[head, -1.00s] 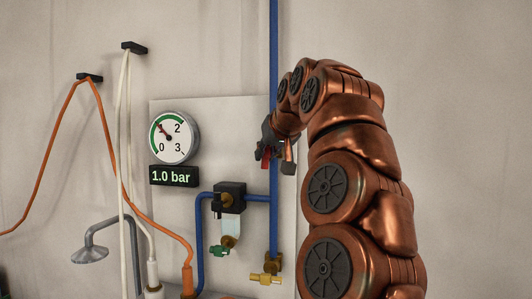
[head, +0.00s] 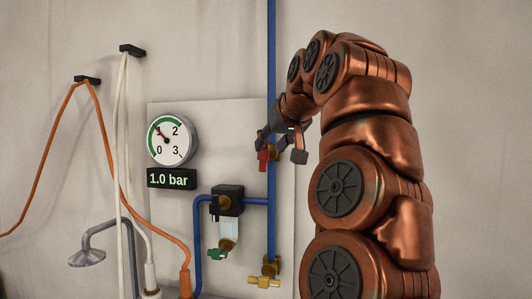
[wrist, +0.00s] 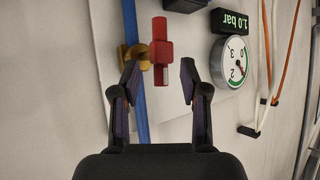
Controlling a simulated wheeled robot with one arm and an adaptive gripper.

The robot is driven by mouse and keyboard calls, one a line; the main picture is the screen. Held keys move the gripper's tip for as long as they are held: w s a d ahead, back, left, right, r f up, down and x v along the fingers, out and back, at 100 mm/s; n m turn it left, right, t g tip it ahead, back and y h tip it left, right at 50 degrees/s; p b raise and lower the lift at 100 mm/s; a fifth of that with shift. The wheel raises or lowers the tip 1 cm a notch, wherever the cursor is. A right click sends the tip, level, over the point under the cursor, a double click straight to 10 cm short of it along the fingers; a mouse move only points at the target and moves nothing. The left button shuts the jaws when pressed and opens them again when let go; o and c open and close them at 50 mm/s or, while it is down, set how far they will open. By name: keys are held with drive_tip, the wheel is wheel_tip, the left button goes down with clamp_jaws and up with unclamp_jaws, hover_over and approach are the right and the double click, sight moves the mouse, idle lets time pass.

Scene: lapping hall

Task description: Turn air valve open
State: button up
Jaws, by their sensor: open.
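The red valve handle (wrist: 161,50) shows in the wrist view, beside a brass valve body (wrist: 133,54) on the blue pipe (wrist: 141,110). The handle lies roughly along the pipe. In the head view the handle (head: 262,158) is partly hidden by my gripper (head: 281,147). In the wrist view my gripper (wrist: 160,78) is open, its two fingers apart with the lower end of the handle near the gap between their tips. I see no contact. The round gauge (head: 172,140) has its needle near 1, and the display (head: 171,179) reads 1.0 bar.
A filter regulator (head: 228,203) and a lower brass valve (head: 266,280) sit below on the panel (head: 250,115). Orange (head: 46,160) and white hoses (head: 121,130) hang at the left, with a grey shower-like nozzle (head: 87,257). The wall right of the panel is bare.

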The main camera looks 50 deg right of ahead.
drive_tip(key=v, duration=0.6)
idle(0.3)
idle(0.5)
drive_tip(key=w+a+f+n+g+y, duration=0.2)
drive_tip(key=w+a+f+n+y, duration=0.15)
drive_tip(key=w+a+f, duration=0.6)
drive_tip(key=s+a+f+n+g, duration=0.2)
drive_tip(key=a+f+g, duration=0.1)
drive_tip(key=a+f, duration=0.95)
drive_tip(key=s+a+f+g, duration=0.2)
drive_tip(key=s+a+f, duration=0.1)
drive_tip(key=s+f, duration=0.4)
drive_tip(key=s+a+f+g+y, duration=0.1)
drive_tip(key=s+a+f+g, duration=0.1)
drive_tip(key=s+f, duration=0.6)
drive_tip(key=s+a+f+g, duration=0.3)
drive_tip(key=s+f, duration=0.4)
drive_tip(key=f, duration=0.9)
drive_tip(key=shift+s+a+f+n+y, duration=0.2)
drive_tip(key=shift+a+f+n+y, duration=0.15)
drive_tip(key=shift+a, duration=0.35)
